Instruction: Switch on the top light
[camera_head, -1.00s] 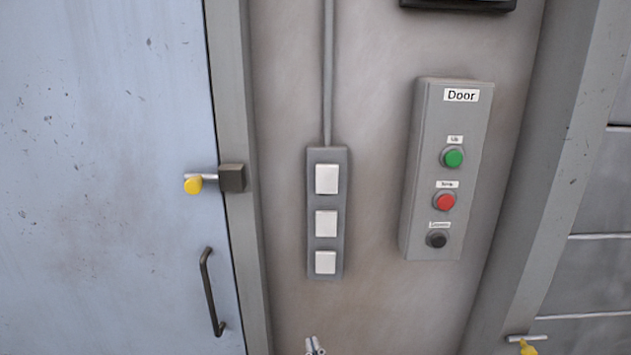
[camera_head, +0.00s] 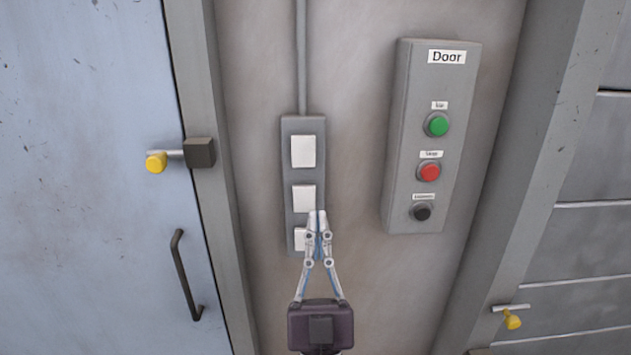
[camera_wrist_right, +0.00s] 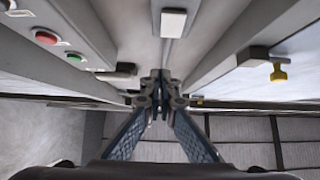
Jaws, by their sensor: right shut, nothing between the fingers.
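A narrow grey switch plate (camera_head: 311,178) is on the wall below a conduit. It bears three white switches in a column: the top one (camera_head: 303,152), the middle one (camera_head: 304,198) and the bottom one (camera_head: 299,238). My right gripper (camera_head: 317,214) is shut and empty, its tips pointing up in front of the plate's lower right part. It partly hides the bottom switch and the middle one's lower corner. Contact cannot be told. In the right wrist view, one white switch (camera_wrist_right: 173,23) shows beyond the closed fingertips (camera_wrist_right: 161,76). My left gripper is not in view.
A grey "Door" box (camera_head: 407,150) with green (camera_head: 437,124), red (camera_head: 429,172) and black (camera_head: 422,212) buttons is on the wall to the right. A blue-grey door (camera_head: 90,200) with a yellow-tipped lever (camera_head: 157,162) and dark handle (camera_head: 183,272) is at left. Bare wall lies between plate and box.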

